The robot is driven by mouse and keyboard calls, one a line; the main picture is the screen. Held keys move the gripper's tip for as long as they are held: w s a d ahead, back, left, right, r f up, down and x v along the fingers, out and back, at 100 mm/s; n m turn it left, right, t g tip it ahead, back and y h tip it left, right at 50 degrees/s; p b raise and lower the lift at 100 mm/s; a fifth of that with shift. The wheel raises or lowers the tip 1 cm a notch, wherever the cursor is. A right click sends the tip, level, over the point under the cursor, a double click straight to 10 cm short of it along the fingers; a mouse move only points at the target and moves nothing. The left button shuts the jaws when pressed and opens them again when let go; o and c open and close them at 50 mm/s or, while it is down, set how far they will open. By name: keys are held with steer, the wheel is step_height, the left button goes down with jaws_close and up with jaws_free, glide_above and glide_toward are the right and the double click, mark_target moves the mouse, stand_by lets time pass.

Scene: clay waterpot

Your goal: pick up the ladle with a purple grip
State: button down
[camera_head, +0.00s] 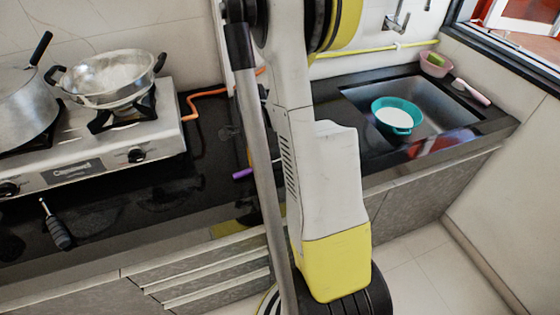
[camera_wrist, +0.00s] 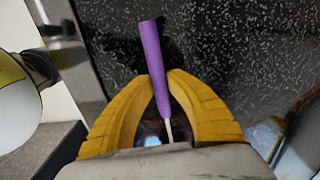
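The ladle's purple grip (camera_wrist: 154,62) shows in the wrist view, running between my gripper's two yellow fingers, with a thin pale shaft below it. My gripper (camera_wrist: 161,75) has both fingertips drawn in against the sides of the grip. The dark speckled countertop (camera_wrist: 235,45) is behind it; I cannot tell whether the ladle still touches it. In the head view only the end of the purple grip (camera_head: 242,173) shows left of my arm. My gripper is mostly hidden behind my arm there. The ladle's bowl is not clearly visible.
A stove (camera_head: 95,150) with a metal pot (camera_head: 25,105) and a strainer-like pan (camera_head: 110,78) stands at left. A dark-handled utensil (camera_head: 57,230) lies in front. At right, a sink (camera_head: 435,110) holds a teal bowl (camera_head: 397,116). An orange hose (camera_head: 198,95) crosses the counter's back.

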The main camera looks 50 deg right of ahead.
steer(key=shift+r+p, duration=0.4)
steer(key=shift+r, duration=0.2)
steer(key=r, duration=0.1)
steer(key=r+p, duration=0.1)
steer(key=d+r+p, duration=0.1)
steer(key=r, duration=0.1)
steer(key=shift+s, duration=0.25)
steer(key=s+d+r+p, duration=0.1)
steer(key=d+r, duration=0.1)
steer(key=d, duration=0.1)
steer(key=s+d+r+p, duration=0.1)
steer(key=s+d+r, duration=0.1)
steer(key=d, duration=0.1)
steer(key=s+d+r+p, duration=0.1)
steer(key=s+d, duration=0.1)
steer(key=d, duration=0.1)
steer(key=shift+d+r+p, duration=0.2)
steer(key=shift+r+p, duration=0.2)
steer(key=shift+w+a, duration=0.1)
